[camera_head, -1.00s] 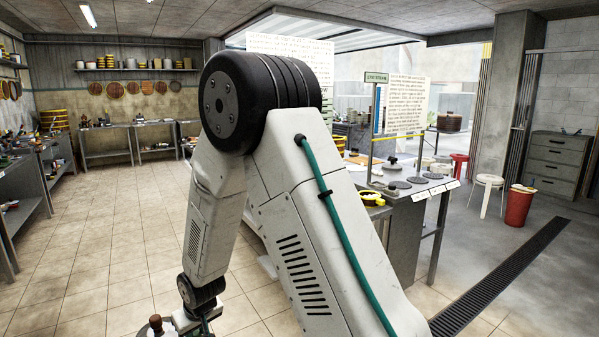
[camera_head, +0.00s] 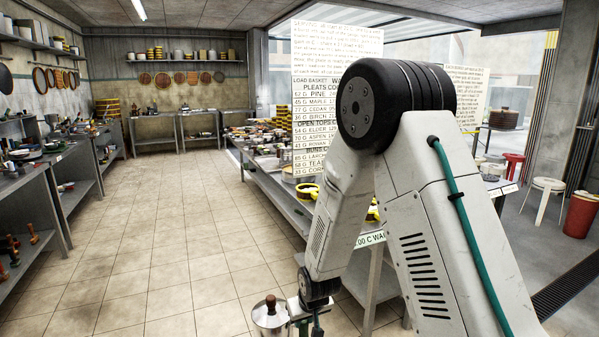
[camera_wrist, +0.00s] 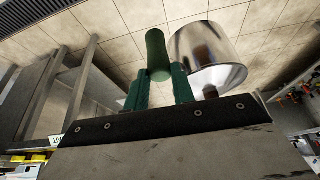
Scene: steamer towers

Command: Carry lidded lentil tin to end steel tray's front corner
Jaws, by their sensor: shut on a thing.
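The lidded tin (camera_head: 270,318) is shiny steel with a dark brown knob on its lid, at the bottom edge of the head view and partly cut off. It also shows in the wrist view (camera_wrist: 222,62), just right of the fingers. My gripper (camera_wrist: 158,88) has green fingers shut on a green cylindrical grip (camera_wrist: 157,50) beside the tin. The grip looks like the tin's handle, but the join is hidden. The tin hangs clear over the tiled floor. I cannot pick out the end steel tray with certainty in either view.
A long steel bench (camera_head: 290,207) crowded with pans and yellow-rimmed dishes (camera_head: 307,192) runs at centre right, partly behind my arm. Side benches (camera_head: 60,180) line the left wall. The tiled floor (camera_head: 170,240) between is open. A white stool (camera_head: 545,188) and red bin (camera_head: 580,215) stand right.

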